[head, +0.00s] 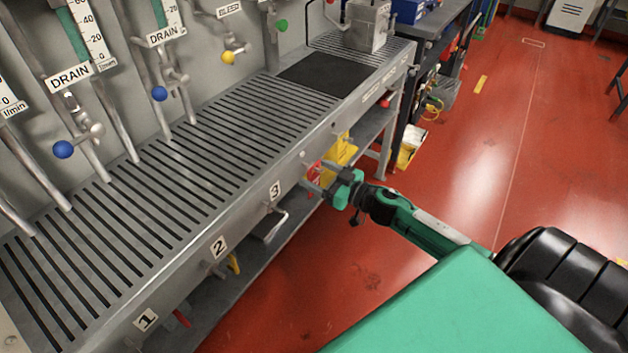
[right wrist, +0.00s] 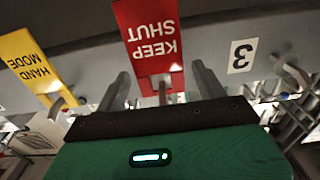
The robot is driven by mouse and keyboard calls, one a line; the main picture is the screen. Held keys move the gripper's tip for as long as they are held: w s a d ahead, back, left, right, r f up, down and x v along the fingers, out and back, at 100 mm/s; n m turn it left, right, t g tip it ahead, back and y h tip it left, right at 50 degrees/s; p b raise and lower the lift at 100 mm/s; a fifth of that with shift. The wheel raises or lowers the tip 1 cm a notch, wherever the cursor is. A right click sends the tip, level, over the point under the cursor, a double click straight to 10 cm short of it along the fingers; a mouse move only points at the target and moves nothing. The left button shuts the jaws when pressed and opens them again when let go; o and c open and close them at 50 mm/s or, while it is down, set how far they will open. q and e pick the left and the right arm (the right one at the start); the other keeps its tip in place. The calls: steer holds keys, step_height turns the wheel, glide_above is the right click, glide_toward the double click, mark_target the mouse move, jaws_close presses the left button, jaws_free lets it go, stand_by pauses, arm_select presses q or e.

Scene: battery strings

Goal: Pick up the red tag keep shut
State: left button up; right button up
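The red tag (right wrist: 149,40) reads KEEP SHUT, upside down in the right wrist view. It hangs at the front of the steel bench, and a small part of it shows in the head view (head: 313,171). My right gripper (head: 319,177) is at the bench's front edge beside the tag. No grip on the tag shows. My left gripper is in neither view.
A yellow HAND MODE tag (right wrist: 31,62) hangs left of the red one in the right wrist view. Hooks and handles stick out along the steel bench (head: 215,175). The red floor (head: 300,260) before it is clear.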

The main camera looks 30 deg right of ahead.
steer(key=c, duration=0.8)
steer(key=shift+c, duration=0.2)
